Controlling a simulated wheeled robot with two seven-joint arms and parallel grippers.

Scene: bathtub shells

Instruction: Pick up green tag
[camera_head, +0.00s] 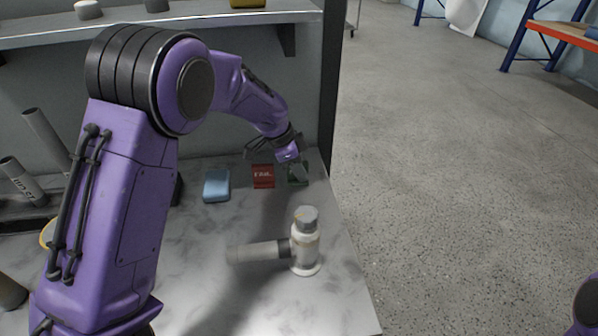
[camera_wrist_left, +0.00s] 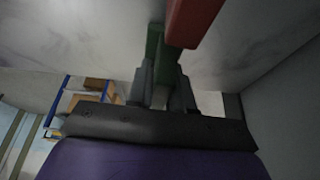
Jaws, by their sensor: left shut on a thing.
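The green tag (camera_head: 299,180) is a small dark green piece at the back right of the marble-look counter, just right of the red tag (camera_head: 263,177). My left gripper (camera_head: 298,167) reaches it from above and is shut on it. In the left wrist view the green tag (camera_wrist_left: 155,42) sits between the two grey fingers (camera_wrist_left: 161,82), and the red tag (camera_wrist_left: 192,20) is close beside it. The gripper hides part of the green tag in the head view, and I cannot tell whether it still touches the counter. My right gripper is not in view.
A blue box (camera_head: 216,186) lies left of the red tag. A white pipe fitting (camera_head: 305,243) with a sideways tube stands in front, below my left forearm. Grey tubes (camera_head: 46,138) are at the left. A shelf (camera_head: 190,22) hangs above the counter. Open floor lies to the right.

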